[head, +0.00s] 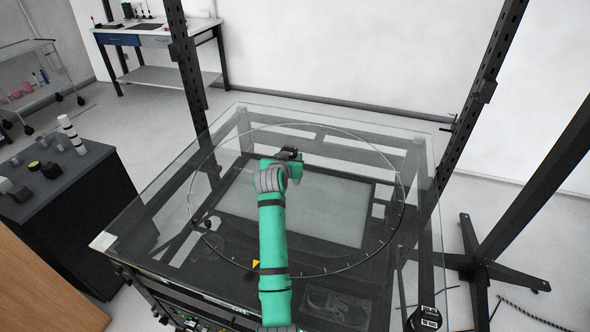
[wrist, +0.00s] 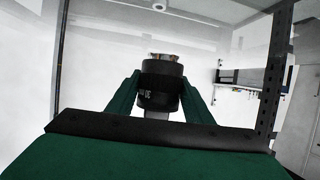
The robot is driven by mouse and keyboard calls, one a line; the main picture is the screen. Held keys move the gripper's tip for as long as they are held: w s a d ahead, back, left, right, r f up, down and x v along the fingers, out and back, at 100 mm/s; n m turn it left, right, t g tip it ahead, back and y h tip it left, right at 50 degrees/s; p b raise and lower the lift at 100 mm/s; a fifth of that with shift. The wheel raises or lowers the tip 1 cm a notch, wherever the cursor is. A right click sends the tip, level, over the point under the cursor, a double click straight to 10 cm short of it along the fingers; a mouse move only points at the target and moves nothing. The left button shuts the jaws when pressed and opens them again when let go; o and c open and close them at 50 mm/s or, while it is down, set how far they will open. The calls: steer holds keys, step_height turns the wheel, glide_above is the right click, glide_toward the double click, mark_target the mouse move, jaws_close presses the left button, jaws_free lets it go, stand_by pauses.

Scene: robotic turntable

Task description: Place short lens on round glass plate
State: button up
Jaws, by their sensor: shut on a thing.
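The short lens, a black cylinder with a metallic rim, shows in the wrist view (wrist: 160,88) between the two green fingers of my gripper (wrist: 161,97). My gripper is shut on it. In the head view my gripper (head: 290,155) is over the far middle part of the round glass plate, and a small dark part of the lens (head: 289,152) shows at its tip. The round glass plate (head: 340,210) is clear, with a thin dark ring for its edge, set in the glass table top. I cannot tell the gap between lens and plate.
A dark cabinet (head: 85,185) at the left bears several small cylinders and a tall white-and-black piece (head: 71,134). A black cylinder (head: 425,318) stands at the near right. Dark posts (head: 480,95) rise by the table. The plate looks clear apart from my arm above it.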

steer(key=w+d+f, duration=0.1)
steer(key=f, duration=0.1)
steer(key=w+f, duration=0.2)
steer(key=w+d+f, duration=0.1)
steer(key=f, duration=0.1)
steer(key=shift+w+d, duration=0.2)
steer(key=shift+d, duration=0.1)
steer(key=shift+f, duration=1.45)
steer(key=shift+a+f, duration=0.1)
steer(key=shift+a, duration=0.05)
steer(key=o, duration=1.3)
steer(key=shift+s+r, duration=0.2)
steer(key=shift+s, duration=0.1)
steer(key=v, duration=1.1)
steer(key=shift+s+r, duration=0.1)
steer(key=shift+s, duration=0.05)
